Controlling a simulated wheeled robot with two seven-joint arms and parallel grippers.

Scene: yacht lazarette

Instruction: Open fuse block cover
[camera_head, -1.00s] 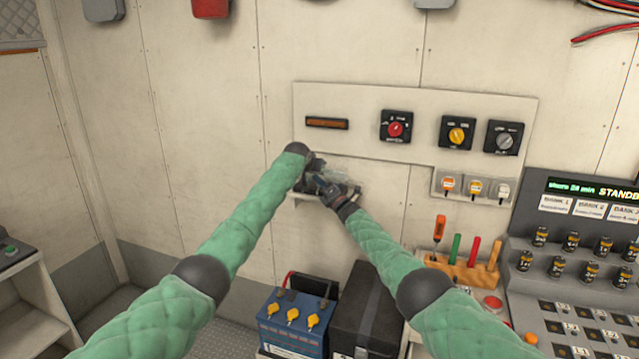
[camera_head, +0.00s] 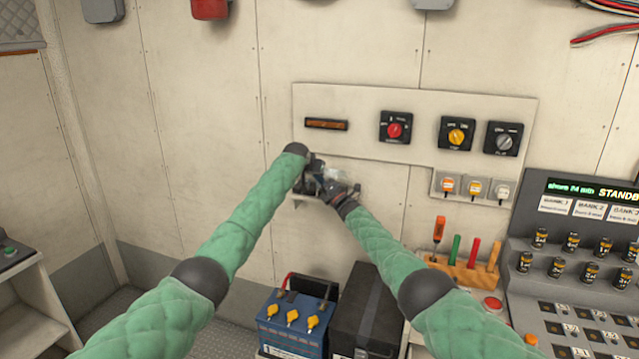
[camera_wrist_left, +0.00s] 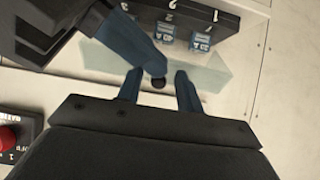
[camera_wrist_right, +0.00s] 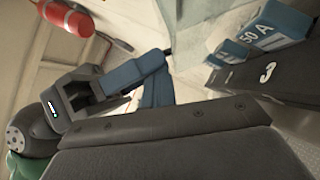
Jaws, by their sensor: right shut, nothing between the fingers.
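The fuse block (camera_wrist_left: 215,14) is a black block on a small wall shelf, with blue fuses (camera_wrist_left: 200,38) in it. A right wrist view close-up shows a blue "50 A" fuse (camera_wrist_right: 272,28) and the number 3. The clear cover (camera_wrist_left: 212,72) is a pale see-through sheet in front of the fuses, with a small black knob (camera_wrist_left: 158,84). My left gripper (camera_wrist_left: 158,90) is open, its blue fingers on either side of the knob, apart from it. My right gripper (camera_head: 328,187) is shut and empty, close beside the left one at the cover. The grippers partly hide the block in the head view.
A wall panel above carries red, yellow and grey rotary switches (camera_head: 396,127). Below stand a blue battery (camera_head: 290,320) and a black box (camera_head: 366,310). A tool rack (camera_head: 465,262) and a console (camera_head: 575,265) are at right.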

